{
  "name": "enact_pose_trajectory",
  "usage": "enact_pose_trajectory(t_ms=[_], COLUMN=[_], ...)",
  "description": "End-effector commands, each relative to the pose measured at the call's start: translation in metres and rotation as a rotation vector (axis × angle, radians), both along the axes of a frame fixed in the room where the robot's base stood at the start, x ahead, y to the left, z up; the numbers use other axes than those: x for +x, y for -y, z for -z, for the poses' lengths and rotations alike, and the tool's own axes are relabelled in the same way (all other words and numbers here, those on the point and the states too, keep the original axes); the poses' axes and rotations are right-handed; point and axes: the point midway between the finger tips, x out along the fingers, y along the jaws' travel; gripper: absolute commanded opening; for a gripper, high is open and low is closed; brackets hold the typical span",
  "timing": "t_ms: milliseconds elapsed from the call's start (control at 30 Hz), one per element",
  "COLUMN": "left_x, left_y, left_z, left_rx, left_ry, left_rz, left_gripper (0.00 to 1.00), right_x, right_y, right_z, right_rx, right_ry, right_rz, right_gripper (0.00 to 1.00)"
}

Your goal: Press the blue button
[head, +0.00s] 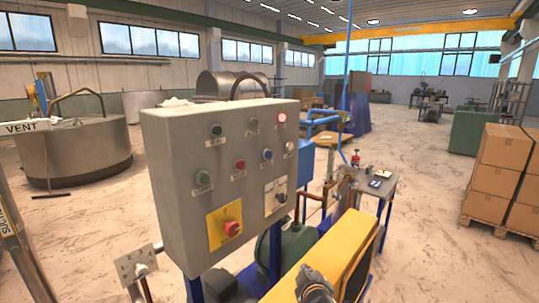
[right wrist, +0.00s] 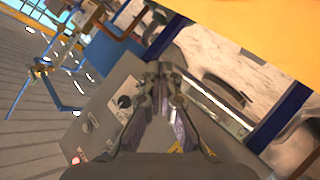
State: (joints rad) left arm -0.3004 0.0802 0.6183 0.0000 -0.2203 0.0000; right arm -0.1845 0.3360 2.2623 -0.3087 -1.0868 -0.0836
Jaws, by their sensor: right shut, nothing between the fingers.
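The blue button (head: 267,155) is on the front of a grey control box (head: 160,150), right of a red button and left of a pale one. My right gripper (head: 306,277) is at the bottom of the head view, below and to the right of the button and clearly apart from it. In the right wrist view the gripper (right wrist: 164,80) is shut and empty, with the tilted box panel behind it. The black rotary knob (right wrist: 124,101) shows there; I cannot make out the blue button. My left gripper is not in view.
The box also carries green buttons (head: 203,178), a lit red lamp (head: 281,118) and a red switch on a yellow plate (head: 216,237). A yellow machine housing (head: 320,255) stands close to my right gripper. Open floor lies at the right before stacked cartons (head: 500,165).

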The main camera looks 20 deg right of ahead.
Motion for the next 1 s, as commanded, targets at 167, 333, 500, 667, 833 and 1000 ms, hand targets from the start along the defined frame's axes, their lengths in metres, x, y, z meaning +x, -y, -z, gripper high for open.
enact_pose_trajectory(t_ms=[167, 333, 500, 667, 833, 1000], left_x=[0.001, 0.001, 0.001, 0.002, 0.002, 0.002], left_y=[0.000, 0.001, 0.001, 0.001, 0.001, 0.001], left_z=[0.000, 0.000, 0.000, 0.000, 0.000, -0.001], left_rx=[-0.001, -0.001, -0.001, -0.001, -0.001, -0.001], left_ry=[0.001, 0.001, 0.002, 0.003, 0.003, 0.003], left_rz=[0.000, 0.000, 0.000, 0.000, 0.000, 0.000], left_gripper=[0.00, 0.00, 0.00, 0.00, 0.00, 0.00], right_x=[0.061, 0.090, 0.098, 0.100, 0.099, 0.099], right_y=[0.027, 0.037, 0.039, 0.038, 0.038, 0.038], right_z=[-0.110, -0.206, -0.262, -0.277, -0.276, -0.276], right_rx=[-0.294, -0.558, -0.728, -0.776, -0.775, -0.774], right_ry=[0.276, 0.475, 0.579, 0.606, 0.605, 0.605], right_rz=[-0.056, -0.097, -0.118, -0.124, -0.125, -0.124], right_gripper=[0.00, 0.00, 0.00, 0.00, 0.00, 0.00])
